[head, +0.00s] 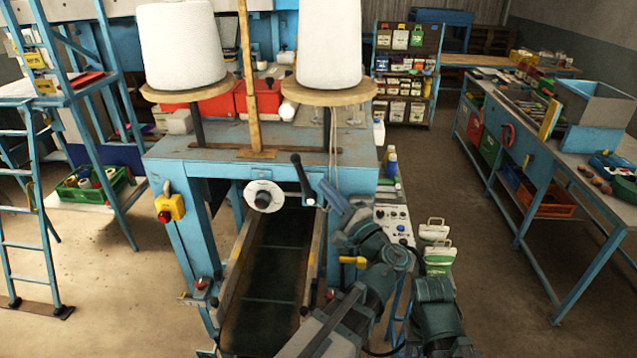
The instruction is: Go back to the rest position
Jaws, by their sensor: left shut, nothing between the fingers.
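My left gripper (334,196) is in the middle of the head view, in front of the blue sewing machine table (215,165) and just right of the black lever (302,174). Its fingers are shut with nothing between them, and they point up and to the left. I cannot tell whether they touch the machine. My dark arm links run from the gripper down to the bottom edge.
A conveyor (272,265) runs toward me below the gripper. Small sacks (438,262) stand right of my arm, near a control box (393,222). White thread cones (182,45) stand on the machine. A workbench (545,160) lines the right. Open floor lies between.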

